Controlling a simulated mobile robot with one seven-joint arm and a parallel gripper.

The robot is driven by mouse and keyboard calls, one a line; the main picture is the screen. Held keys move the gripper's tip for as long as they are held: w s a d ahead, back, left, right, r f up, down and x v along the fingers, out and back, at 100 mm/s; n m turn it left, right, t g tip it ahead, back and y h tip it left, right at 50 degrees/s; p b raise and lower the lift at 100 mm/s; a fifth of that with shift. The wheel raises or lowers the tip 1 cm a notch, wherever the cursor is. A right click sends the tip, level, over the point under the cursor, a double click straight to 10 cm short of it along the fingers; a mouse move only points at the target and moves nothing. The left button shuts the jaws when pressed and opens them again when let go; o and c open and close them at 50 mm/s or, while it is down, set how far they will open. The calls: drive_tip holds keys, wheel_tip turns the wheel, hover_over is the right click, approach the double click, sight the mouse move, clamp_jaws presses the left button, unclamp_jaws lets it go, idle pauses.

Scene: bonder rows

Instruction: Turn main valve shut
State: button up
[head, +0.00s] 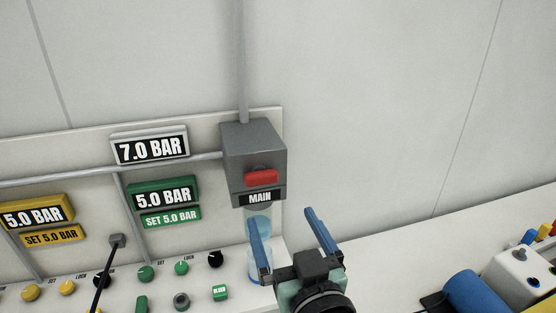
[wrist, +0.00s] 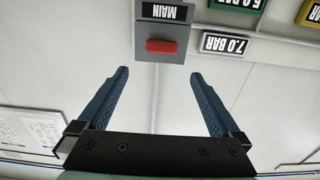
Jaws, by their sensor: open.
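The main valve is a grey box (head: 252,146) on the wall panel, with a red handle (head: 261,177) on its front and a black MAIN label (head: 260,198) below. The red handle lies crosswise, nearly level. In the wrist view the picture is upside down, and the red handle (wrist: 161,46) shows ahead between and beyond the fingertips. My gripper (head: 281,221) is open and empty, below and to the right of the valve in the head view. Its blue fingers (wrist: 159,74) are apart and do not appear to touch the handle.
A 7.0 BAR display (head: 150,147) and a green 5.0 BAR display (head: 163,193) are left of the valve. Several knobs line the panel's lower part. A clear cylinder with blue contents (head: 258,226) hangs under the valve, partly behind my gripper. Wall to the right is bare.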

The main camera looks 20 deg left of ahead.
sight(263, 178)
drive_tip(key=p+x, duration=0.4)
drive_tip(key=x, duration=0.7)
drive_tip(key=shift+a+r, duration=0.15)
drive_tip(key=shift+a, duration=0.15)
drive_tip(key=shift+w+a+p, duration=0.35)
drive_tip(key=shift+w, duration=0.25)
drive_tip(key=c, duration=1.2)
drive_tip(key=shift+o, duration=0.2)
